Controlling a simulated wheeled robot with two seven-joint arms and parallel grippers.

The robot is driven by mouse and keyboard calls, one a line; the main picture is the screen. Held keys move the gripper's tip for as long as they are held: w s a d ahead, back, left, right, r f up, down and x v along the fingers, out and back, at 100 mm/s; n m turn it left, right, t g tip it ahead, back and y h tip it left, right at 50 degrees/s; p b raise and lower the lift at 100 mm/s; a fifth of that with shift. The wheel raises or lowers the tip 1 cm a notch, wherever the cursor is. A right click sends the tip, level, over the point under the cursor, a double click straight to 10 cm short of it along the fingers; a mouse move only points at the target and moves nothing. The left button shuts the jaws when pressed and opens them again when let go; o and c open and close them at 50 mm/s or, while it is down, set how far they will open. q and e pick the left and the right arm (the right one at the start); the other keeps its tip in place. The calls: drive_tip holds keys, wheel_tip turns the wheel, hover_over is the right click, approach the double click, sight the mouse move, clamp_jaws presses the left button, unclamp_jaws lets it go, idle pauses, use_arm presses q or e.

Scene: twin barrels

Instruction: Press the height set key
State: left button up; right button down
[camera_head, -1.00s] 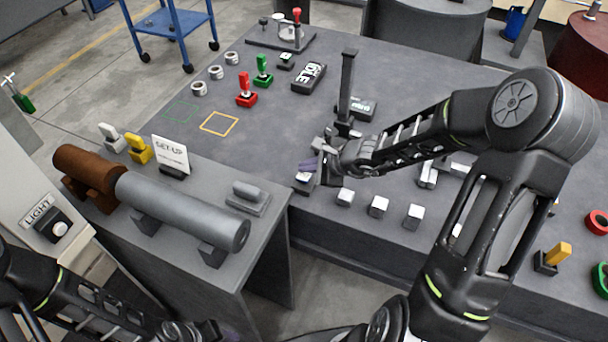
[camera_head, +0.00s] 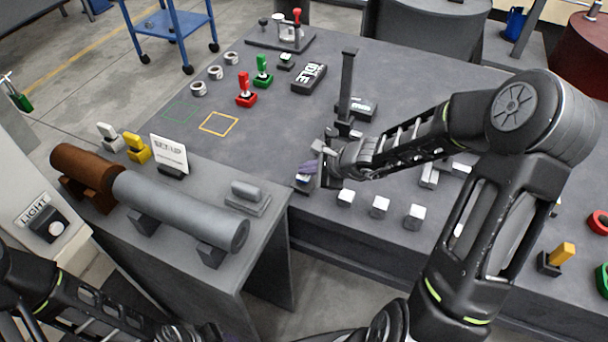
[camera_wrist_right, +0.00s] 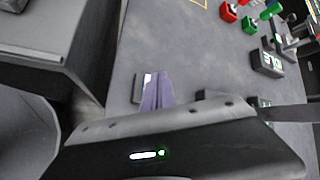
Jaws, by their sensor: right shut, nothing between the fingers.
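A small dark block with a pale top (camera_head: 303,179), which looks like the key, sits at the near left corner of the big grey table. My right gripper (camera_head: 307,168) is shut and empty, its purple fingertips right over this block and hiding part of its top. In the right wrist view the shut fingertips (camera_wrist_right: 158,92) overlap the block (camera_wrist_right: 138,88), with a white strip showing beside them. I cannot tell whether they touch it. A dark upright post (camera_head: 347,85) stands behind my right gripper. My left gripper (camera_head: 205,331) is at the bottom edge, its fingers unclear.
White cubes (camera_head: 380,207) stand in a row along the table's front edge, right of the block. A display box (camera_head: 356,109) is beside the post. The side bench with a grey cylinder (camera_head: 180,211) is at the left. The table between the block and yellow square (camera_head: 219,123) is clear.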

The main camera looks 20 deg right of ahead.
sight(307, 177)
drive_tip(key=shift+f+b, duration=0.4)
drive_tip(key=shift+r, duration=0.15)
idle(0.5)
drive_tip(key=shift+r+p, duration=0.8)
drive_tip(key=shift+r, duration=0.05)
wheel_tip(307, 177, up, 5)
drive_tip(key=p, duration=0.4)
idle(0.9)
